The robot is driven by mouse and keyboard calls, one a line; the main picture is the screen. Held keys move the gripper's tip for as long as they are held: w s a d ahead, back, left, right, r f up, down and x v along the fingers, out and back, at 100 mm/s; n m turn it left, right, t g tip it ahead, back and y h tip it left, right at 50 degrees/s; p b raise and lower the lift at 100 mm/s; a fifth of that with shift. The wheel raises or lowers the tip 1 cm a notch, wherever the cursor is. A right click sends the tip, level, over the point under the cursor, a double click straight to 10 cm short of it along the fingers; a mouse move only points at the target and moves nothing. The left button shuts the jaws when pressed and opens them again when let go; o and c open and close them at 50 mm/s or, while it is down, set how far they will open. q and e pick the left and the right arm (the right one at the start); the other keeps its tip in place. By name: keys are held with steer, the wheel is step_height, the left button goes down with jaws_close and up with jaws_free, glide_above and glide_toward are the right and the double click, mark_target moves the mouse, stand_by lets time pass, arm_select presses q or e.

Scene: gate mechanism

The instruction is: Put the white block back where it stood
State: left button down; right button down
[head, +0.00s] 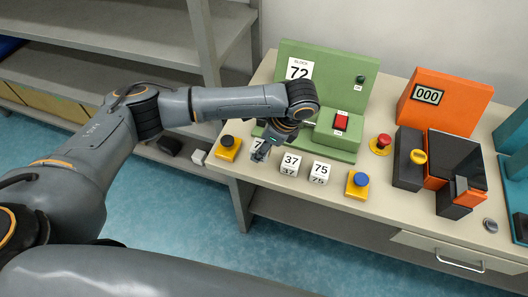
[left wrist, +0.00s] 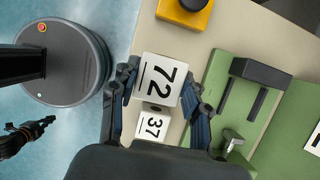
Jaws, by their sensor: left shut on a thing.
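The white block marked 72 (left wrist: 162,80) is between the fingers of my left gripper (left wrist: 164,84), which is shut on it. In the head view the left gripper (head: 264,151) hides part of this block (head: 257,147), at the front left of the table. Whether the block touches the table cannot be told. A white block marked 37 (head: 290,164) stands just right of it, and another marked 75 (head: 319,172) stands further right. My right gripper (left wrist: 33,129) seems to show small and dark in the left wrist view; its fingers are unclear.
A yellow box with a black button (head: 228,148) is left of the blocks; one with a blue button (head: 358,185) is right. Behind stands the green station (head: 335,85) with a "BLOCK 72" sign. An orange station (head: 447,100) is further right. The table's front edge is close.

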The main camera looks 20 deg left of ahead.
arm_select(q)
steer(key=shift+w+f, duration=0.85)
steer(key=shift+f, duration=0.15)
step_height(320, 180, down, 3)
steer(key=shift+p, duration=0.45)
steer(key=shift+f, duration=0.1)
steer(key=shift+f, duration=0.1)
steer(key=c, duration=0.7)
jaws_free()
steer(key=shift+o, duration=0.2)
steer(key=b+v, duration=0.1)
steer(key=v, duration=1.1)
steer(key=shift+b, duration=0.4)
